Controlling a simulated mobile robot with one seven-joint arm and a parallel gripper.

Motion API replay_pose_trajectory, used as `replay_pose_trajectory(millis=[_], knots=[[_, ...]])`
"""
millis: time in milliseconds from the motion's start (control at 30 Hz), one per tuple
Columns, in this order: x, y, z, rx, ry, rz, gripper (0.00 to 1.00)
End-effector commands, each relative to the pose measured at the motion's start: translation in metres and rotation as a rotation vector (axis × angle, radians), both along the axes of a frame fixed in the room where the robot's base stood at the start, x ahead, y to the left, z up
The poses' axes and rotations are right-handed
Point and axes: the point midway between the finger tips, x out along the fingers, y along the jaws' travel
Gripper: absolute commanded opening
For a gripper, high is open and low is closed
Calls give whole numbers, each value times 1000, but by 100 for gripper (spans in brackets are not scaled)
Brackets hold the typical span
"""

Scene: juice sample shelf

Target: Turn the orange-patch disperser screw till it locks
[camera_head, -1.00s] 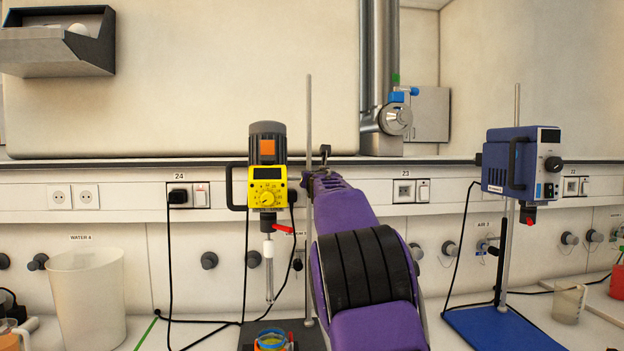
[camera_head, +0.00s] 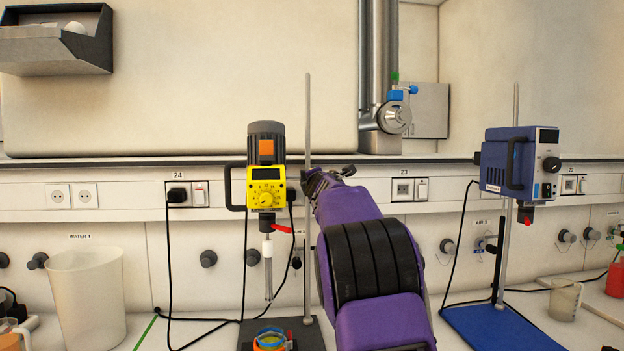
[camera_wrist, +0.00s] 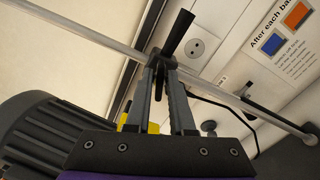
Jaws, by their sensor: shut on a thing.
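The orange-patch disperser (camera_head: 266,185) hangs on a stand rod (camera_head: 308,115). It has a grey motor, a yellow front with a dial, and an orange patch. My gripper (camera_wrist: 164,68) is shut on the black screw (camera_wrist: 179,33), whose lever-like handle sticks out past the fingertips, tilted to the right, beside the rod. The screw's grip point is partly hidden by the fingers. In the head view, my purple arm covers much of the area right of the rod, and the fingertips are hard to make out.
A blue disperser (camera_head: 518,165) stands at the right on a blue base (camera_head: 495,328). A white bin (camera_head: 88,300) is at the left. A small vessel (camera_head: 270,340) sits below the shaft. Black cables hang behind. A sign (camera_wrist: 285,38) shows orange and blue patches.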

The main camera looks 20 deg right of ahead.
Motion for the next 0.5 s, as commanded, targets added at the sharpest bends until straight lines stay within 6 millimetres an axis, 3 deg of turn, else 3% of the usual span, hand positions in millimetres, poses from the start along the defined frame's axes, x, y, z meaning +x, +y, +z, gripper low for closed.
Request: replay_pose_trajectory(millis=[500], knots=[[0,-1,-2,323,-66,0,0]])
